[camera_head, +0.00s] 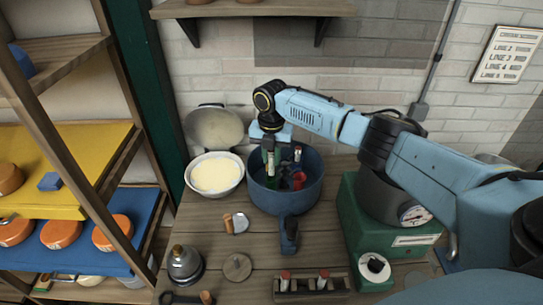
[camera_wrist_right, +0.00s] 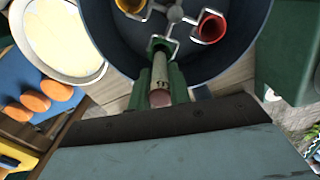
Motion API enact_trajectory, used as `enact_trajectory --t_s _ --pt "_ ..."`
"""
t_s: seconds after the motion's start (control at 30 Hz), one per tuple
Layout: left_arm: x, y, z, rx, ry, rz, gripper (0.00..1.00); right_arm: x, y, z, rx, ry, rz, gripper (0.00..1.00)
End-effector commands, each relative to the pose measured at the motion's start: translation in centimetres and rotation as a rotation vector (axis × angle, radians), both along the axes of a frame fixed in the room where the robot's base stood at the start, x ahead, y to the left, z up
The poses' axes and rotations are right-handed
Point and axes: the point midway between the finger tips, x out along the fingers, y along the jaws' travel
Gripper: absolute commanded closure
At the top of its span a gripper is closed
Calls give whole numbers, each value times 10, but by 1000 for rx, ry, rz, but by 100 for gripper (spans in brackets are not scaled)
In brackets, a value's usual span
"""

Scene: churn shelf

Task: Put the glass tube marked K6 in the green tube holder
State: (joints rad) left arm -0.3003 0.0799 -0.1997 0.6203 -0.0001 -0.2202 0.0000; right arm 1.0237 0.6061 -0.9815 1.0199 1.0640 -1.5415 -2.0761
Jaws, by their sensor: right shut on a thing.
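A dark blue pot (camera_head: 262,195) stands on the wooden bench, with small coloured holders inside. In the right wrist view a green holder (camera_wrist_right: 158,45) and a red holder (camera_wrist_right: 210,27) show on a grey frame. My right gripper (camera_head: 270,165) is over the pot, its jaws pointing down. It is shut on a glass tube (camera_wrist_right: 160,75) with a pinkish cap and a dark mark that I cannot read clearly. The tube's far end lines up with the green holder; I cannot tell whether it is inside. My left gripper is out of view.
A white bowl of pale yellow content (camera_head: 215,175) stands left of the pot. A wooden rack (camera_head: 305,292) with red-capped tubes is at the front. A green scale (camera_head: 365,215) stands at right, and a shelf unit (camera_head: 75,165) at left.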

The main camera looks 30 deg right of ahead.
Motion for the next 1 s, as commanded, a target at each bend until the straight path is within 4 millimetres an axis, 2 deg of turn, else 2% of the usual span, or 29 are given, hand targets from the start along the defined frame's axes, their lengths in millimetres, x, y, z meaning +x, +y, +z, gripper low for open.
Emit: enact_trajectory --t_s 0.5,1.0 --pt "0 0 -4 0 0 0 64 0 0 -11 1 -1 0 100" --pt "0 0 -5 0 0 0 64 0 0 -14 0 0 0 100"
